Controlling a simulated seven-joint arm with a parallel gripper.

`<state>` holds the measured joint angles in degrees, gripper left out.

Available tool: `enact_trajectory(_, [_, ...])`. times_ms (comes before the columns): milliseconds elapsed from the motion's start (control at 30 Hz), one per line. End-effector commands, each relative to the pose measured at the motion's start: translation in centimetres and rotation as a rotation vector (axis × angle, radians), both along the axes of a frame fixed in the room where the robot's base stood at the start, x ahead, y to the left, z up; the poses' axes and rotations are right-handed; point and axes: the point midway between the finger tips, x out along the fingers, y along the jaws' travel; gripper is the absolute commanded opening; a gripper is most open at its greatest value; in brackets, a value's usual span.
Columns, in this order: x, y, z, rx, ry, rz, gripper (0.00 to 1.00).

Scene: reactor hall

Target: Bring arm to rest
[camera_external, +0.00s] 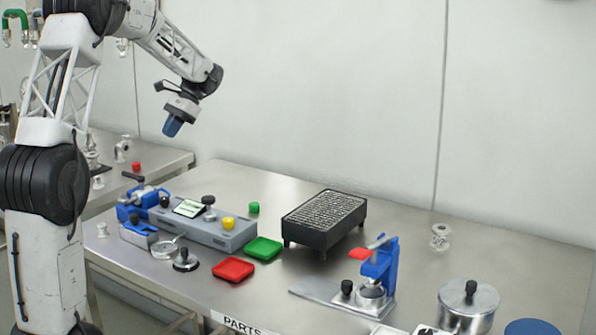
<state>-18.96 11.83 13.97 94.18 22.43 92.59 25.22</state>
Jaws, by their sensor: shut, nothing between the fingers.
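My gripper (173,127) hangs in the air over the left part of the steel table (330,270), its blue fingers pointing down. The fingers are shut with nothing between them. It is well above the things on the table and touches none of them. My arm comes from the left edge, reaches up past the top of the picture and bends down to the gripper.
Below the gripper stand a blue clamp (135,203) and a grey control box (215,228). A green tray (263,248), red tray (233,269), black grill-like box (324,220), blue press (381,268) and metal pot (468,305) stand further right. A wall (340,90) rises behind.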

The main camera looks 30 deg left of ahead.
Motion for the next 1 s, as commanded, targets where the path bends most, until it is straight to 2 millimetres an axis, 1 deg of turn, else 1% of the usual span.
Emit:
enact_trajectory(33, [-0.8,-1.1,0.7,0.001,-0.023,-0.002,0.00])
enact_trajectory(100, [-1.8,-2.5,1.4,0.002,-0.055,-0.003,0.00])
enact_trajectory(367, [-5.7,-7.6,3.5,0.001,-0.172,-0.001,0.00])
enact_trajectory(500, [-8.1,-10.2,4.5,-0.002,-0.235,0.002,0.00])
enact_trajectory(800, [-13.4,-15.4,5.7,-0.017,-0.368,0.016,0.00])
enact_trajectory(1000, [-17.2,-18.6,6.0,-0.032,-0.455,0.030,0.00])
